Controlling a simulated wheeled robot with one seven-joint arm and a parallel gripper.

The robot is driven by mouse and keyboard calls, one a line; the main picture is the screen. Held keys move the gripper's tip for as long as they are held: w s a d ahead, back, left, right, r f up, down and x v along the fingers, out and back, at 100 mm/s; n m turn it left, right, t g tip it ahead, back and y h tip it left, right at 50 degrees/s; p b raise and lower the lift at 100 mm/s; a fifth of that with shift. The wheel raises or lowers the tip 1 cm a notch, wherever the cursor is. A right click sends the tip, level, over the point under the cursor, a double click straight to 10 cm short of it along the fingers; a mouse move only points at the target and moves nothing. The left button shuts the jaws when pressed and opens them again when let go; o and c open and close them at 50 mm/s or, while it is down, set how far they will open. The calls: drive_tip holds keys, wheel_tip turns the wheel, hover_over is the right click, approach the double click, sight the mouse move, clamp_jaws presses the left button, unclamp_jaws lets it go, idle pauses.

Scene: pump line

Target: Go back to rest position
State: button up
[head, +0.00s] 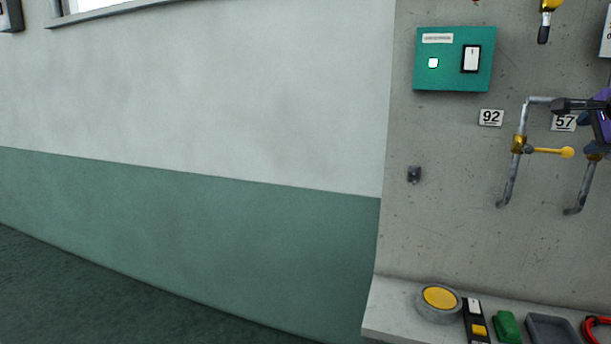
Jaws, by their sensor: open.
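My gripper (580,106) shows only in part at the right edge of the head view, with a dark finger and a purple part; the rest of the arm is out of frame. It is open, in front of the pipework and partly over the plate marked 57 (563,123). I see nothing held in it. A bent grey pipe (509,182) with a brass valve and a yellow lever (550,151), lying level, is just left of and below it. A second pipe (582,190) runs below the gripper; its upper part is partly hidden.
A teal box (453,81) with a white switch and a plate marked 92 (490,117) are on the concrete wall. A ledge (395,310) below bears a round yellow-topped item (439,298), a green block (507,326) and a grey tray (551,319). The floor at left is clear.

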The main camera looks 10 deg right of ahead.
drive_tip(key=a+f+n+y, duration=0.1)
drive_tip(key=a+n+y, duration=0.3)
drive_tip(key=a, duration=0.7)
drive_tip(key=a+f+n+y, duration=0.1)
drive_tip(key=a+f+n, duration=0.1)
drive_tip(key=a+n, duration=0.7)
drive_tip(key=s+a+f+n+g, duration=0.2)
drive_tip(key=s+a+n, duration=0.3)
drive_tip(key=a, duration=0.3)
drive_tip(key=s+a+f+n+g+y, duration=0.1)
drive_tip(key=s+a+f+n, duration=0.3)
drive_tip(key=s+a, duration=0.4)
drive_tip(key=shift+s+a+f+n+g, duration=0.2)
drive_tip(key=shift+a+f+n+g, duration=0.2)
drive_tip(key=shift+f+g, duration=0.25)
drive_tip(key=shift+w+r, duration=0.1)
